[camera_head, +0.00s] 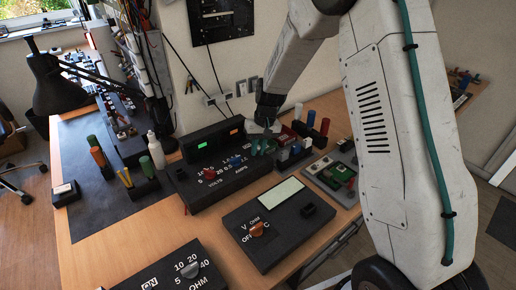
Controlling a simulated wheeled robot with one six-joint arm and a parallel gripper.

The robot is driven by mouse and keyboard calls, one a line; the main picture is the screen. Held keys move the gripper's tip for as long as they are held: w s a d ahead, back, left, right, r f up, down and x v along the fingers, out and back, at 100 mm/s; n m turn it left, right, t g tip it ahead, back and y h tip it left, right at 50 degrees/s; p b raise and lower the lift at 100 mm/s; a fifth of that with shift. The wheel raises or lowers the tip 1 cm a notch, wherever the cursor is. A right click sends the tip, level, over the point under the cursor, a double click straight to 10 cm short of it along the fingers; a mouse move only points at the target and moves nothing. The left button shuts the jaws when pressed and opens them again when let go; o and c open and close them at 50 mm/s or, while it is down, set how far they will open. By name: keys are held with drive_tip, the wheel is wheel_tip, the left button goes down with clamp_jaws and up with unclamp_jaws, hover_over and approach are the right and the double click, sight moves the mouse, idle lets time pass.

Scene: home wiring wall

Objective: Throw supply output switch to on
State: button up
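The bench supply (208,187) is a black box on the wooden bench, with a green display and an orange display on its raised back part. A red knob (209,172) and a blue knob (236,161) sit on its sloped front, with white markings around them. The output switch is too small to make out, so I cannot tell its position. My gripper (262,139) is at the right end of the supply, pointing down, close to small green and grey parts. Its fingers are small and partly lost against these parts. I cannot tell whether it touches anything.
A meter (279,224) with a pale screen and orange knob lies in front of the supply. An ohm box (168,273) is at the front left. Holders with coloured tools stand left and right. A black lamp (53,85) stands at the left. The dark mat (85,205) has free room.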

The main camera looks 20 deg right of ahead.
clamp_jaws()
drive_tip(key=shift+w, duration=0.1)
drive_tip(key=g, duration=0.2)
drive_tip(key=w+g+h, duration=0.1)
drive_tip(key=shift+a+r, duration=0.2)
drive_tip(key=shift+r, duration=0.05)
drive_tip(key=shift+w+a+m+g+h, duration=0.15)
drive_tip(key=shift+w+g+h, duration=0.1)
drive_tip(key=shift+g, duration=0.45)
drive_tip(key=shift+w+m+g+h, duration=0.15)
drive_tip(key=shift+w+g, duration=0.05)
drive_tip(key=shift+g, duration=0.5)
drive_tip(key=shift+o, duration=1.8)
unclamp_jaws()
